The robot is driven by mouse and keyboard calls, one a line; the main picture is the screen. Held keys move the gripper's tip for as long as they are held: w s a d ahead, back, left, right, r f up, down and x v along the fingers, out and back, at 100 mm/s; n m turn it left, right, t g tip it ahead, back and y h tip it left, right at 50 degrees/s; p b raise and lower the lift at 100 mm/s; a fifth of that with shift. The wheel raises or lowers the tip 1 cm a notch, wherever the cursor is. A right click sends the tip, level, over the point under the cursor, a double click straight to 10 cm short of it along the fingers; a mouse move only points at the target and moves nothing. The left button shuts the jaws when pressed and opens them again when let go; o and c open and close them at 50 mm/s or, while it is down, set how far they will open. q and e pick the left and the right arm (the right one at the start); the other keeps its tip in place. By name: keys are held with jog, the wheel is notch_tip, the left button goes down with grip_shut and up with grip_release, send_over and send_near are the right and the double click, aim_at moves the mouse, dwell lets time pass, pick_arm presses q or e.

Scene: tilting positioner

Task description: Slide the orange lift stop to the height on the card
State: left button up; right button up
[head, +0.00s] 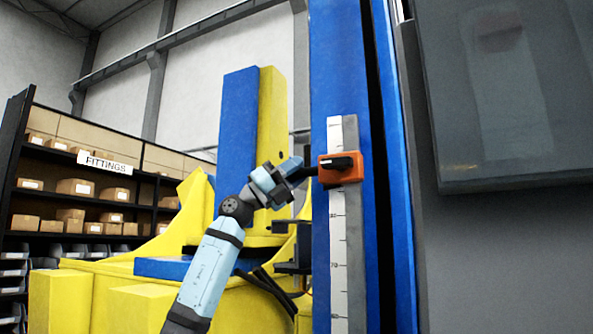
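The orange lift stop (351,175) sits on a white graduated scale (338,240) on the blue column (320,80), near the scale's upper end. A black handle (338,162) shows on its front. My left gripper (314,171) reaches in from the left, with its dark fingers at the stop's left edge. I cannot tell whether they touch or grip it. The scale's marks are small; one below the stop looks like 70. I see no card with a height. My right gripper is not in view.
A dark panel (500,95) stands close on the right. Yellow and blue machinery (238,130) stands behind my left arm. Shelves (75,200) with boxes and a FITTINGS sign (105,162) are at the far left. The scale below the stop looks clear.

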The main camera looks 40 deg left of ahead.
pick_arm(q)
grip_shut()
notch_tip(320, 180, down, 21)
jog(key=b, duration=1.2)
jog(key=shift+b, duration=0.35)
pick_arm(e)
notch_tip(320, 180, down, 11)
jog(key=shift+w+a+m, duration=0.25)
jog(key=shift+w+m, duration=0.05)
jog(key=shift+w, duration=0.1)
pick_arm(q)
jog(key=o, duration=0.7)
grip_release()
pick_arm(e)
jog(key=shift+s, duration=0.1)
